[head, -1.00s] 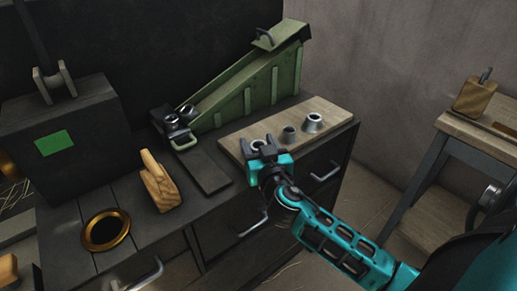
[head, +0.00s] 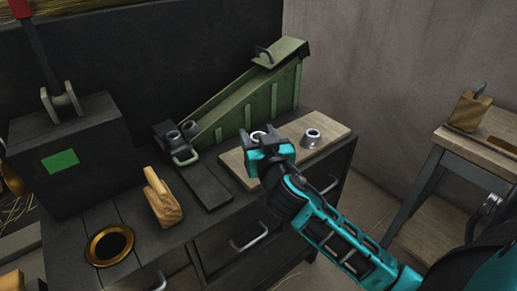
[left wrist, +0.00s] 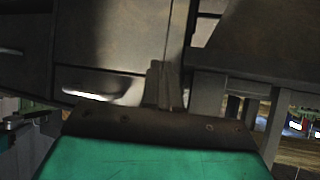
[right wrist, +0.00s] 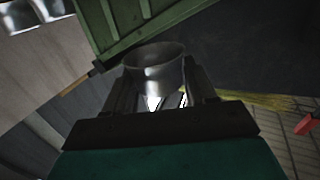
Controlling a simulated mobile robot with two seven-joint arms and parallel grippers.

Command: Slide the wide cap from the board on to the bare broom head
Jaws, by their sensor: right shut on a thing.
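The wide cap (right wrist: 155,72), a flared metal ring, is between the fingers of my right gripper (right wrist: 160,95) in the right wrist view. My right gripper also shows in the head view (head: 264,143), shut on the cap above the pale wooden board (head: 240,174). Another metal cap (head: 312,138) stands on the board to the right. The right wrist view shows two metal caps at its upper left. My left gripper (left wrist: 165,85) has its fingers together, with nothing seen between them. I cannot make out the bare broom head with certainty.
A wooden block (head: 163,198) and a brass-rimmed hole (head: 110,245) are on the bench to the left. A black box (head: 90,145) with a red-handled lever stands farther left.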

